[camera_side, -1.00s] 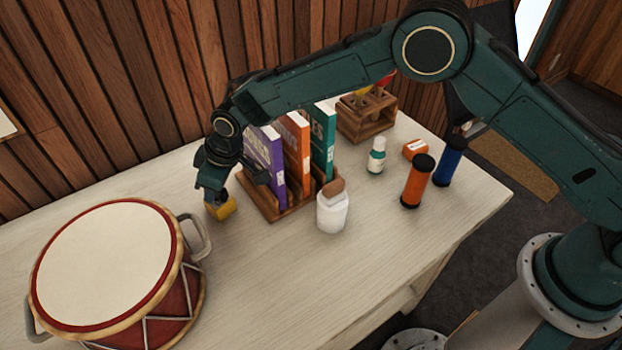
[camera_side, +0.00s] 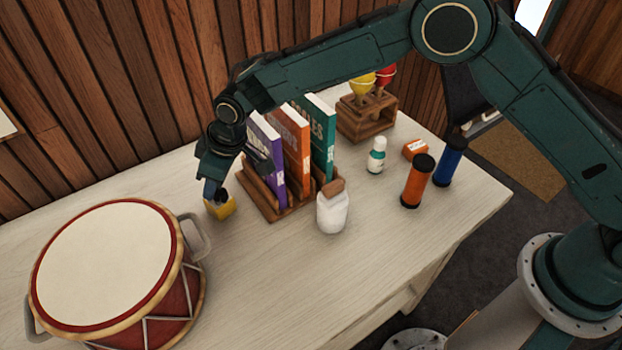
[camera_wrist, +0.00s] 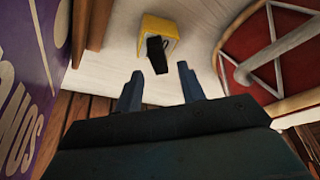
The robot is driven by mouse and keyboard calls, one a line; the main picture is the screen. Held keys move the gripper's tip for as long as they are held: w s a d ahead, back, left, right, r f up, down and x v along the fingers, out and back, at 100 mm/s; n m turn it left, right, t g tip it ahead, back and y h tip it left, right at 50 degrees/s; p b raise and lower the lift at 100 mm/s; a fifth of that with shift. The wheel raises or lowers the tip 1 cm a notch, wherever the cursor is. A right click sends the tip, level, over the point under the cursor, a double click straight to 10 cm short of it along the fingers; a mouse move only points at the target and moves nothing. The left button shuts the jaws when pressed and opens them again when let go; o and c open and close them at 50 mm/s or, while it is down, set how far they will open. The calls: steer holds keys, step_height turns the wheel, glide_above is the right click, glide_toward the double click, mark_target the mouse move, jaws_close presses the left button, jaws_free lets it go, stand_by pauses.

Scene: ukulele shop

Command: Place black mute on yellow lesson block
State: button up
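The yellow lesson block (camera_side: 222,210) sits on the table between the drum and the book rack. It also shows in the wrist view (camera_wrist: 171,28). The black mute (camera_wrist: 156,52) is on the block's top face; it also shows as a small dark shape in the side view (camera_side: 222,195). In the wrist view it reaches past the block's edge towards my fingers, probably because it stands up. My gripper (camera_wrist: 160,90) is open and empty, its two fingers apart with clear space between them and the mute. In the side view my gripper (camera_side: 213,190) is just above the block, partly covering it.
A drum (camera_side: 105,262) with a metal handle (camera_side: 197,238) stands close left. A wooden rack (camera_side: 262,205) with several books stands close right. A white jar (camera_side: 332,212), small bottle (camera_side: 376,156), orange shaker (camera_side: 417,181) and blue shaker (camera_side: 450,162) are farther right. The front middle of the table is clear.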

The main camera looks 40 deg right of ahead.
steer(key=v, duration=0.9)
steer(key=shift+d, duration=0.1)
steer(key=shift+r, duration=0.15)
steer(key=shift+m+t, duration=0.3)
steer(key=shift+t, duration=0.1)
steer(key=d+r, duration=0.5)
steer(key=r, duration=0.1)
steer(key=s+d+r, duration=0.1)
steer(key=d+r, duration=0.2)
steer(key=shift+s+d+r, duration=0.15)
steer(key=shift+d+r, duration=0.1)
steer(key=shift+d, duration=0.15)
steer(key=s+d+r+m+h, duration=0.1)
steer(key=s+d+r+m, duration=0.15)
steer(key=s+d, duration=0.4)
steer(key=s+d+r+m+t, duration=0.1)
steer(key=s+d+r, duration=0.3)
steer(key=s+d, duration=0.25)
steer(key=s+d+r+m+h, duration=0.1)
steer(key=s+d+r+m, duration=0.15)
steer(key=s+d, duration=0.4)
steer(key=s+d+f+m, duration=0.1)
steer(key=s+d, duration=0.2)
steer(key=s, duration=0.3)
steer(key=s+d+f+m+h, duration=0.1)
steer(key=s+d+f, duration=0.1)
steer(key=s, duration=0.4)
steer(key=shift+s+d+t, duration=0.2)
steer(key=shift+d+t, duration=0.1)
steer(key=shift+d, duration=0.5)
